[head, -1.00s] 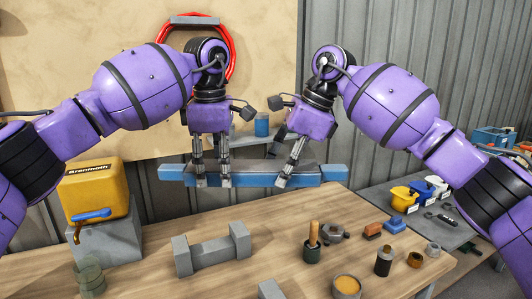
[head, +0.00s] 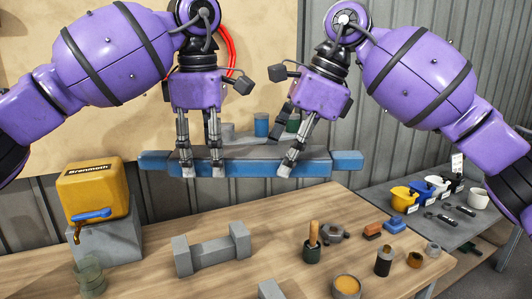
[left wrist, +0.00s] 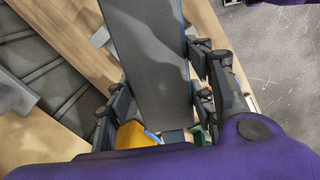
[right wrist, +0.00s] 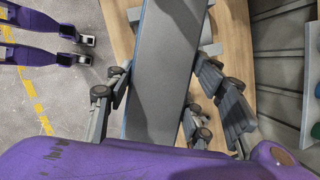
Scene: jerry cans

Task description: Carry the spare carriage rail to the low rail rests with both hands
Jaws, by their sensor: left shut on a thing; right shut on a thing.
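The rail runs between the fingers in the left wrist view (left wrist: 150,60) and in the right wrist view (right wrist: 165,60). A low grey piece with two raised end blocks (head: 212,252), which looks like the rail rests, stands on the bench in front of and below the rail.
A yellow jerry can (head: 93,190) sits on a grey block (head: 108,240) at left. A wooden-handled tool in a dark cup (head: 312,245), small parts and jars crowd the bench (head: 150,285) at right. Another grey block (head: 270,290) shows at the front edge.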

